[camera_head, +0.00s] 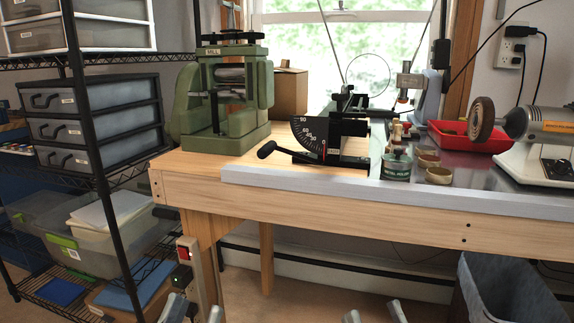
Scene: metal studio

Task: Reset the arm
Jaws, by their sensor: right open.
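A black bench tool with a quarter-circle angle scale (315,137) stands near the front edge of the wooden workbench (330,206). Its lever with a black knob (267,149) points out to the left and sits low. I cannot tell which arm the task means. My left gripper (195,312) shows only as two fingertips at the bottom edge, held apart with nothing seen between them. My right gripper (375,314) shows as two spread fingertips at the bottom edge, open and empty. Both are low in front of the bench, and the rest of each is out of view.
A green rolling mill (228,95) stands left of the angle tool. Jars (397,165), a red tray (470,134) and a grinder (540,130) are to the right. A wire shelf with drawers (95,122) is at the left, and a grey bin (505,292) at lower right.

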